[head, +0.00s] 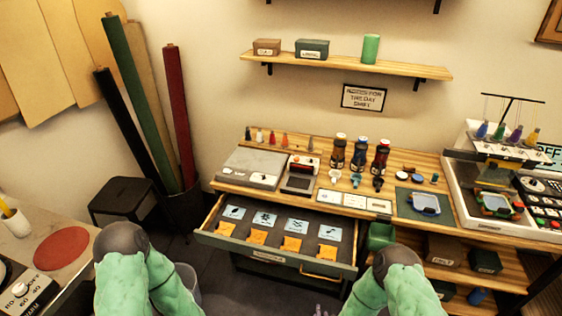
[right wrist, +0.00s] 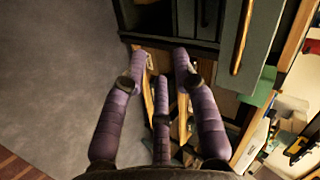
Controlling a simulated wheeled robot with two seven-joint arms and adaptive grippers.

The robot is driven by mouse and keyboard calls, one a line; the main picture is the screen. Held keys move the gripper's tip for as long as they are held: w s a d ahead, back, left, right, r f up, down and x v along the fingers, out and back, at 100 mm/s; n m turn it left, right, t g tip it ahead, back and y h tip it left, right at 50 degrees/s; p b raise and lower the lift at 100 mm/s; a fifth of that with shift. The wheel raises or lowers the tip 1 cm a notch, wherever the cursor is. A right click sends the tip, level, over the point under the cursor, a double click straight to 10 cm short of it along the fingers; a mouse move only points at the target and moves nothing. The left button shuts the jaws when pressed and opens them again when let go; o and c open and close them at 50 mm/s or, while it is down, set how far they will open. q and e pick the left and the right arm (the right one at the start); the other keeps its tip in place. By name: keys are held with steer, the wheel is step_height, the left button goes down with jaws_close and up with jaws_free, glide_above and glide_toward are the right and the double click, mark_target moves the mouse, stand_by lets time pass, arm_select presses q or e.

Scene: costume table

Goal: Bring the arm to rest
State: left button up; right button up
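My right gripper (right wrist: 160,72) has purple padded fingers, and they are spread apart with nothing between them in the right wrist view. Beyond them are the floor and wooden shelf parts below the table. In the head view my two green arms rise from the bottom edge, one at left and one at right. My left gripper is out of view. The open drawer (head: 221,248) under the wooden table (head: 402,172) holds blue cards (head: 298,227) and orange pieces (head: 291,244).
The drawer juts out from the table front between my arms. A green bin (head: 381,236) hangs at its right. A side table with a red disc (head: 61,248) is at lower left. Grey floor (right wrist: 60,80) is clear.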

steer(key=s+a+n+g+y, duration=0.2)
steer(key=s+n+g, duration=0.3)
steer(key=s, duration=0.3)
steer(key=s+a+n+g+y, duration=0.2)
steer(key=s+n+g+y, duration=0.1)
steer(key=s+n+g, duration=0.2)
steer(key=s+n, duration=0.2)
steer(key=s, duration=0.1)
steer(key=shift+n, duration=0.4)
steer(key=shift+f, duration=0.1)
stand_by(5.5)
